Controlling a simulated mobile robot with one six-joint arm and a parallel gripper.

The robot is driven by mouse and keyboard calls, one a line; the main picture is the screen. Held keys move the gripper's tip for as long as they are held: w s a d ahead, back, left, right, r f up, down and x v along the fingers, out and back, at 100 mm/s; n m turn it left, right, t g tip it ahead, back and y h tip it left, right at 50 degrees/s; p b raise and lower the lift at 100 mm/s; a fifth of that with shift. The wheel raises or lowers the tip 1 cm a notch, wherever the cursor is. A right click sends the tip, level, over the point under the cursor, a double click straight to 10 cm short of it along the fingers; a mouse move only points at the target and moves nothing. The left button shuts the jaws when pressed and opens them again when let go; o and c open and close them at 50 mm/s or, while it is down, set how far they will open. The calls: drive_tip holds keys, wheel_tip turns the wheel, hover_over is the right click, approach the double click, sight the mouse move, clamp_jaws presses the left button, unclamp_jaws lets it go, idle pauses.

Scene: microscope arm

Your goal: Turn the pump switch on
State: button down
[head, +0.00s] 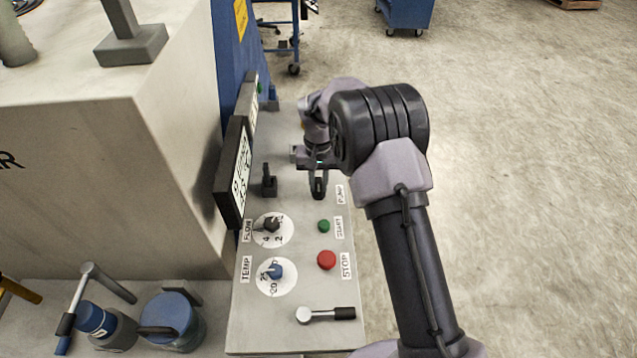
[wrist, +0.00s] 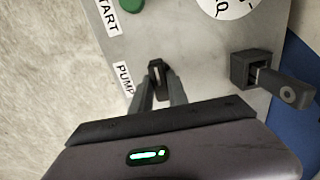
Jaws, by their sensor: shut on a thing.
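The pump switch (wrist: 156,68) is a small dark toggle on the grey control panel (wrist: 205,55), beside the PUMP label (wrist: 124,79) in the wrist view. My gripper (wrist: 157,80) reaches over the panel with its two fingers closed around the switch lever. In the head view my gripper (head: 318,190) points down at the panel, left of the PUMP label (head: 340,194). The fingers hide most of the switch there, and I cannot tell its position.
A black lever on a block (head: 269,182) stands left of my gripper. Nearer are the FLOW knob (head: 272,225), the TEMP knob (head: 276,271), the green START button (head: 324,226), the red STOP button (head: 326,260) and a horizontal lever (head: 325,314). Display screens (head: 236,175) rise at the panel's left edge.

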sight(319, 184)
drive_tip(key=c, duration=1.3)
unclamp_jaws()
wheel_tip(319, 184, up, 18)
drive_tip(key=p, duration=0.4)
drive_tip(key=shift+f, duration=0.25)
